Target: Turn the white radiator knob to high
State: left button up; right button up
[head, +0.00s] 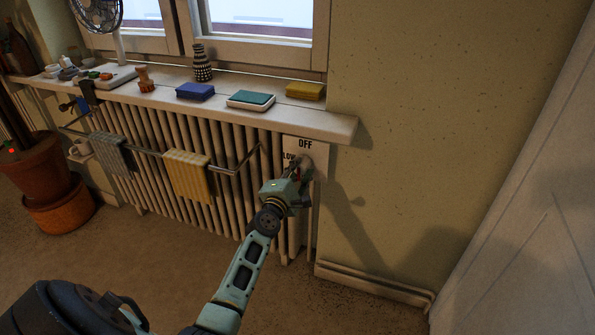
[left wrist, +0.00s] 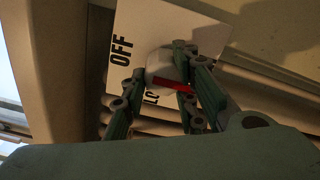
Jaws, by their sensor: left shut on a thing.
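The white radiator knob (left wrist: 160,64) sits on a white label plate at the right end of the radiator. In the left wrist view it has a red pointer bar (left wrist: 170,84). My left gripper (head: 299,172) reaches the plate from below in the head view. In the left wrist view its fingers (left wrist: 158,78) are shut around the knob. The plate (head: 305,142) reads OFF at the top, with LOW partly visible at its left; the rest is hidden behind my gripper. My right gripper is not in view.
The ribbed radiator (head: 225,135) stands under a windowsill (head: 335,127) holding sponges and a vase (head: 202,63). A rail (head: 240,168) with a yellow cloth (head: 187,176) crosses its front. Bare wall lies to the right, above a low pipe (head: 370,283).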

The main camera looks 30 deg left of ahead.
pick_arm(q)
jog(key=o, duration=1)
jog(key=shift+w+r, duration=0.1)
jog(key=shift+r, duration=0.1)
jog(key=shift+o, duration=0.4)
jog(key=shift+f, duration=0.1)
